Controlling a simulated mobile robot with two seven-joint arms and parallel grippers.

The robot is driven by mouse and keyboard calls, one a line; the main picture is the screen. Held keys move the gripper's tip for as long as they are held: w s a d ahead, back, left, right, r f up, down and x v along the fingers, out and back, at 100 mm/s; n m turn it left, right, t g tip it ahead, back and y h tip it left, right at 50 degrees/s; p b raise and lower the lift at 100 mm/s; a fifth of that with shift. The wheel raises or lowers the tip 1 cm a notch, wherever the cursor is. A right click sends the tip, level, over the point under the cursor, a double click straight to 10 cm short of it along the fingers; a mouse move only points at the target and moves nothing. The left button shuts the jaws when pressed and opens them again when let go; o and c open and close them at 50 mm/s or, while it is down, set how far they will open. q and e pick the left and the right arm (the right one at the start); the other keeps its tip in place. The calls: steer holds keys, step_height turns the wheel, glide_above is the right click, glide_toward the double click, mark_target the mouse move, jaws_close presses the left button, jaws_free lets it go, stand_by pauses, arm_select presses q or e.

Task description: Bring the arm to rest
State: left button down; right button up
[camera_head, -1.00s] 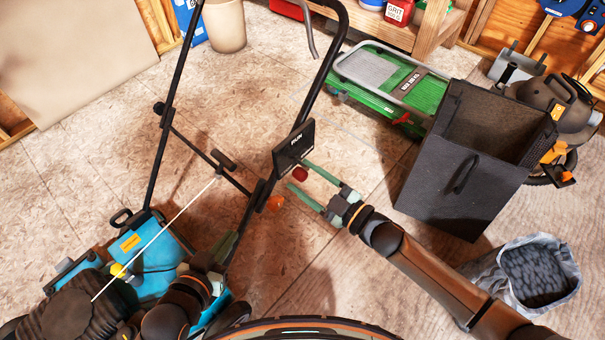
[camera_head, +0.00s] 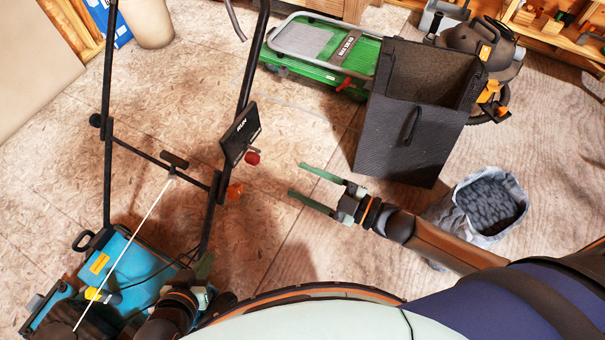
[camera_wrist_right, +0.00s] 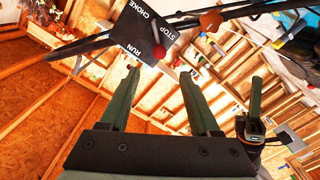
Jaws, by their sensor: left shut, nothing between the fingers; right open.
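My right gripper (camera_head: 296,179) is open and empty, its two green fingers pointing left over the floor. It is apart from the black run/choke panel with the red knob (camera_head: 252,157) on the mower handle (camera_head: 210,190). In the right wrist view the open fingers (camera_wrist_right: 158,72) show below the panel (camera_wrist_right: 146,36). My left gripper (camera_head: 207,262) is low at the left, beside the blue mower body (camera_head: 125,262). Its shut fingers are small and partly hidden in the head view.
A grey sack (camera_head: 465,215) stands near my right forearm. A shop vacuum (camera_head: 485,50) is at the back right. Bare floor lies between handle and bin.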

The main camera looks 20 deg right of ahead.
steer(key=shift+a+t, duration=0.1)
steer(key=shift+t, duration=0.2)
steer(key=s+d+f+m+g+h, duration=0.35)
steer(key=s+f+m+h, duration=0.55)
steer(key=m, duration=0.4)
arm_select(q)
step_height(320, 180, up, 14)
steer(key=s+a+p, duration=0.1)
steer(key=a+p, duration=0.1)
steer(key=p, duration=1.6)
steer(key=shift+a+n+y+p, duration=0.3)
steer(key=shift+a+y, duration=0.05)
steer(key=shift+y, duration=0.05)
arm_select(e)
steer(key=s+d+r+m+h, duration=0.1)
steer(key=d+r+h, duration=0.1)
steer(key=r, duration=1.3)
steer(key=shift+d, duration=0.7)
arm_select(q)
steer(key=shift+s+d, duration=0.1)
arm_select(e)
steer(key=shift+c, duration=0.3)
